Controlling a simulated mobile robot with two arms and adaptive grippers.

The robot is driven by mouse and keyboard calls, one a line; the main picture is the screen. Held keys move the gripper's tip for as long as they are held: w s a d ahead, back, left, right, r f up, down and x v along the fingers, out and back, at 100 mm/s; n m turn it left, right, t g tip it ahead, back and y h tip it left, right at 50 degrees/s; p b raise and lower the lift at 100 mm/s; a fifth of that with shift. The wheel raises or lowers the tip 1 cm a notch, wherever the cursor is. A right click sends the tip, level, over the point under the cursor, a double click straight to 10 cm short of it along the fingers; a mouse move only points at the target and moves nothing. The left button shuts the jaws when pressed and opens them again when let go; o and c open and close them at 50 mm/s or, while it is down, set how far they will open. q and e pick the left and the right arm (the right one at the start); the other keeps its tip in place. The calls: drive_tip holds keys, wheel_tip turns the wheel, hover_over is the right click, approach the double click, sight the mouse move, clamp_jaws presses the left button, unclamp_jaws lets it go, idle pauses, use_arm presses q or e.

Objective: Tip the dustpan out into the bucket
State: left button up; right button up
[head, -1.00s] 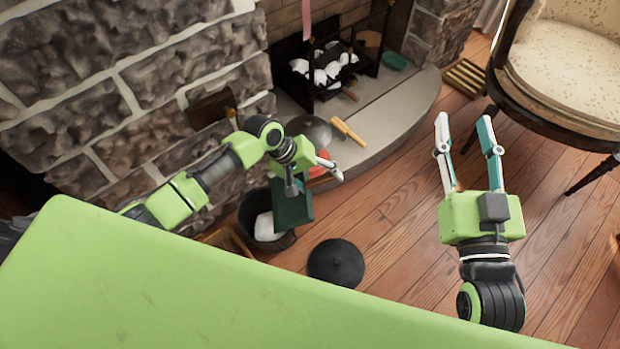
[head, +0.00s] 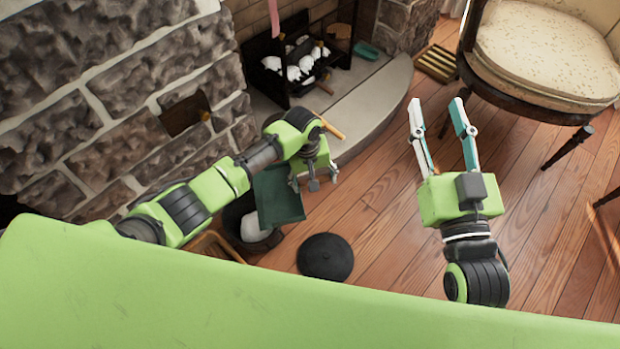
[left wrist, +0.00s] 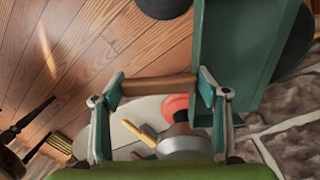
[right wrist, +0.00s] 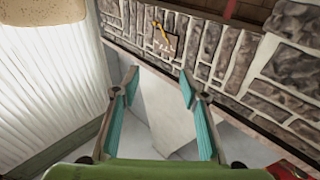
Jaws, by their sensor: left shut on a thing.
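The green dustpan (head: 278,197) is in my left gripper (head: 314,182), whose fingers are shut on its wooden handle (left wrist: 158,85). The dustpan is tilted, above and partly in front of the dark bucket (head: 268,243) in the head view. A white thing (head: 254,228) shows inside the bucket; the rest of its inside is hidden behind the dustpan. In the left wrist view the pan (left wrist: 235,60) extends up on the right, and no contents can be made out. My right gripper (head: 436,104) is open and empty, over the floor to the right.
A black round lid-like thing (head: 325,257) lies on the wooden floor beside the bucket. The stone fireplace wall (head: 120,95) and its hearth (head: 385,90) are behind. A padded chair (head: 545,50) stands at the right. The floor between my grippers is clear.

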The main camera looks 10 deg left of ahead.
use_arm(q)
drive_tip(key=shift+w+d+f+g+y+b, duration=0.2)
drive_tip(key=shift+d+f+g+y+b, duration=0.1)
drive_tip(key=shift+d+f+y+b, duration=0.25)
use_arm(e)
wheel_tip(320, 180, up, 8)
drive_tip(key=s+t+y, duration=0.1)
drive_tip(key=s+t, duration=0.2)
drive_tip(key=t, duration=0.1)
drive_tip(key=shift+y, duration=0.3)
drive_tip(key=shift+a, duration=0.1)
